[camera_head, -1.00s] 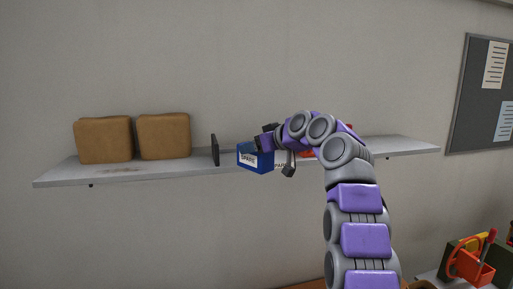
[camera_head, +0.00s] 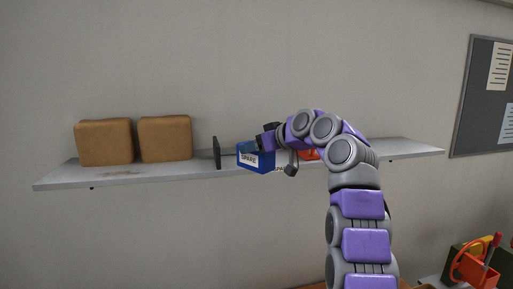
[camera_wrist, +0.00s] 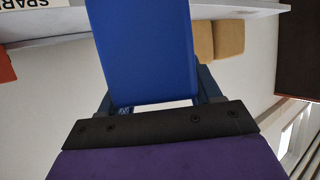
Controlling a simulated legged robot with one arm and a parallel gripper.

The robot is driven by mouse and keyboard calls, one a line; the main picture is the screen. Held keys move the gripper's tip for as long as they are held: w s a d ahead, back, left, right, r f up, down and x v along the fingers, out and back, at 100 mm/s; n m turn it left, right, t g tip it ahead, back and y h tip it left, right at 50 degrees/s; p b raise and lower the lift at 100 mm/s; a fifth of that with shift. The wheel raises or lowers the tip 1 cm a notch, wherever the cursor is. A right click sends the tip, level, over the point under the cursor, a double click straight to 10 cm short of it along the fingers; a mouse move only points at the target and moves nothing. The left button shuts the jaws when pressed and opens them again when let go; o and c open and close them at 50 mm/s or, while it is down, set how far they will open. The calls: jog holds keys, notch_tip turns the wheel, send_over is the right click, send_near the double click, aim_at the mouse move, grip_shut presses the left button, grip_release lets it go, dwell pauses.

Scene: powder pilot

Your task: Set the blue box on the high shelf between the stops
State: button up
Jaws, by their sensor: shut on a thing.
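In the wrist view the blue box (camera_wrist: 145,50) fills the space between the jaws (camera_wrist: 153,95). The high shelf (camera_head: 110,176) runs along the wall. One dark upright stop (camera_head: 216,153) stands on it just left of the box. A second stop is not visible; my arm covers that part. I cannot tell whether the box touches the shelf.
Two brown blocks (camera_head: 104,142) (camera_head: 166,138) stand on the shelf at left. A red-orange thing (camera_head: 310,154) shows partly behind my arm. The shelf's right end (camera_head: 410,148) is bare. A noticeboard (camera_head: 485,95) hangs at right, above a red caddy (camera_head: 478,270).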

jog(key=shift+d+r, duration=0.1)
dwell(0.4)
jog(key=shift+r, duration=0.25)
jog(key=shift+a, duration=0.25)
jog(key=shift+r, duration=0.15)
jog(key=shift+w, duration=0.1)
jog(key=shift+w+r+n+g, duration=0.1)
jog(key=shift+r+n+g, duration=0.1)
jog(key=shift+n+g, duration=0.1)
dwell(0.4)
